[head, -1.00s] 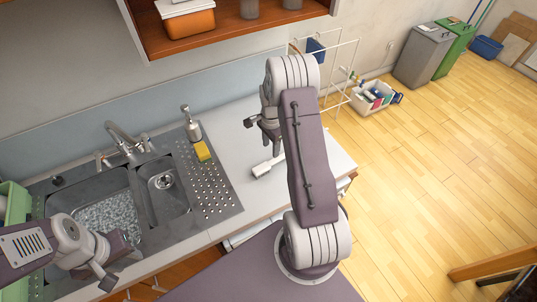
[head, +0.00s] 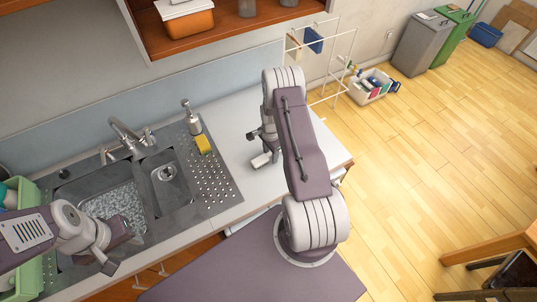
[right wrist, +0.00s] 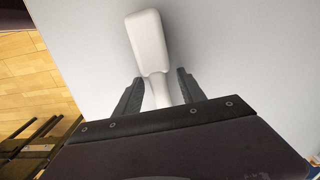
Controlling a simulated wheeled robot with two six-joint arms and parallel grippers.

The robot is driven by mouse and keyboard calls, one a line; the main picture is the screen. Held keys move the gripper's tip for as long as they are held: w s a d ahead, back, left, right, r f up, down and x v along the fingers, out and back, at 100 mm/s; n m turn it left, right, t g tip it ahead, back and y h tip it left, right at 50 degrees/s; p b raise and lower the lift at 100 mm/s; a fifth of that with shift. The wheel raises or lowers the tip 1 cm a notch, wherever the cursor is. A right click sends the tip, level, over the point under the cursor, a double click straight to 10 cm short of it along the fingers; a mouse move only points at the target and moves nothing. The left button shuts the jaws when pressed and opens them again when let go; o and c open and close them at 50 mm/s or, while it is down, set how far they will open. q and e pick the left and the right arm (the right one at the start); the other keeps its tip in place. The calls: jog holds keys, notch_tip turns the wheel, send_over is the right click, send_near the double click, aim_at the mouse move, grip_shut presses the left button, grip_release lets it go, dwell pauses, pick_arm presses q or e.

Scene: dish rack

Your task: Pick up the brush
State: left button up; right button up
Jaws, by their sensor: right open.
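The white brush (head: 261,160) lies on the light counter (head: 238,118) to the right of the sink, partly hidden by my right arm in the head view. In the right wrist view the brush (right wrist: 148,42) points away from me, with its narrower part between the two dark fingers. My right gripper (right wrist: 160,88) is open, one finger on each side of that part, with gaps on both sides. In the head view my right gripper (head: 262,137) is low over the counter, mostly hidden by the arm. My left gripper (head: 115,250) hangs near the sink's front edge; its fingers are unclear.
The sink (head: 110,195) with faucet, soap bottle (head: 192,117) and yellow sponge (head: 203,144) is left of the brush. A green rack (head: 35,210) stands at the far left. A white wire rack (head: 325,60) stands behind the counter's right end.

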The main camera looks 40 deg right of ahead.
jog(key=shift+w, duration=0.1)
jog(key=shift+s+r, duration=0.1)
jog(key=shift+s, duration=0.15)
grip_shut()
jog(key=shift+w, duration=0.15)
